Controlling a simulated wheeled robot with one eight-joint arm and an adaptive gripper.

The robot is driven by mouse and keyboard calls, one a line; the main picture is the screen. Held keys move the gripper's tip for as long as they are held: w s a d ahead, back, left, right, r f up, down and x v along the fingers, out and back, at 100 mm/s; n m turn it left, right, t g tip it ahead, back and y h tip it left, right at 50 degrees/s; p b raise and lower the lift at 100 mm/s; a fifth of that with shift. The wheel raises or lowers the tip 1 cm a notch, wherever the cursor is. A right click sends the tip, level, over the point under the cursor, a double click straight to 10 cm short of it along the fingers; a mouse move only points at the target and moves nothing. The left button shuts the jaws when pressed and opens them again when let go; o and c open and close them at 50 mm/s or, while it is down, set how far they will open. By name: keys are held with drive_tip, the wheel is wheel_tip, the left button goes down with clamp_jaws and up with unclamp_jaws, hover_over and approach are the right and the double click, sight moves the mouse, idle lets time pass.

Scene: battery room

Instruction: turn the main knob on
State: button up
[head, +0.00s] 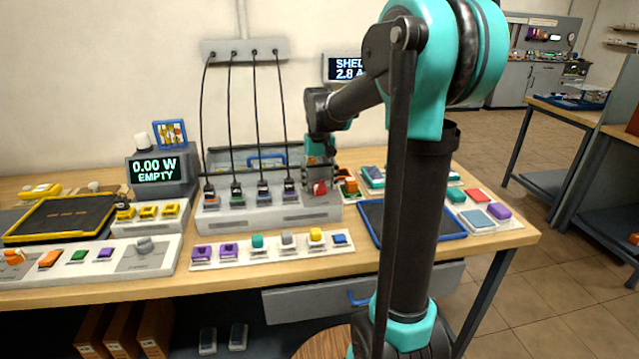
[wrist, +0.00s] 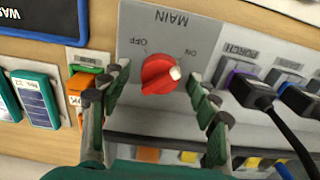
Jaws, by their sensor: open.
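The red main knob (wrist: 158,75) sits on a grey plate marked MAIN, OFF and ON, which appears upside down in the wrist view. Its pale pointer end faces right in that view, on the side of the ON label. My gripper (wrist: 156,82) is open, with one finger on each side of the knob. Gaps show between the fingers and the knob. In the head view the knob (head: 320,187) shows as a small red patch at the right end of the grey charging unit (head: 255,222), below my gripper.
Several plugs with black cables (head: 237,193) stand in the unit left of the knob. Orange and green blocks (head: 347,187) lie close on its right. A blue tray (head: 372,222) and a row of coloured blocks (head: 271,242) lie in front. A display (head: 156,170) reads 0.00 W EMPTY.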

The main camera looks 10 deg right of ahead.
sight(320, 183)
drive_tip(key=shift+r, duration=0.1)
wheel_tip(320, 183, up, 12)
idle(0.5)
